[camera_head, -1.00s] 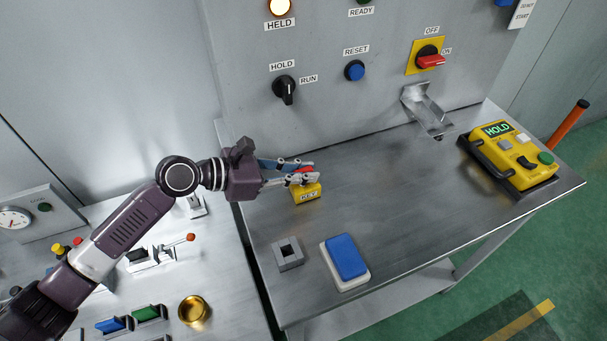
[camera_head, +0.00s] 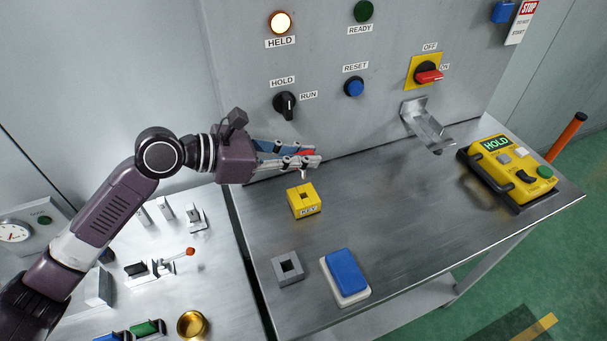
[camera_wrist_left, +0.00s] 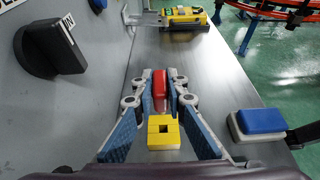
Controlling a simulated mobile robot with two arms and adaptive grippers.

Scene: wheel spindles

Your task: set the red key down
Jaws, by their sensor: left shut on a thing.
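My left gripper (camera_head: 312,160) is shut on the red key (camera_head: 306,153) and holds it in the air above the steel table. In the left wrist view the red key (camera_wrist_left: 159,90) sits between the two blue-padded fingers. A thin metal shank shows under the fingers in the head view. The yellow block labelled KEY (camera_head: 304,201) stands on the table below and its square hole is empty. In the left wrist view the yellow block (camera_wrist_left: 163,133) shows between the fingers. My right gripper is not in view.
A grey block with a square hole (camera_head: 288,268) and a blue-topped pad (camera_head: 346,275) stand at the table's front. A yellow HOLD pendant (camera_head: 510,170) lies at the right. A metal bracket (camera_head: 428,125) juts from the panel. The table's middle is clear.

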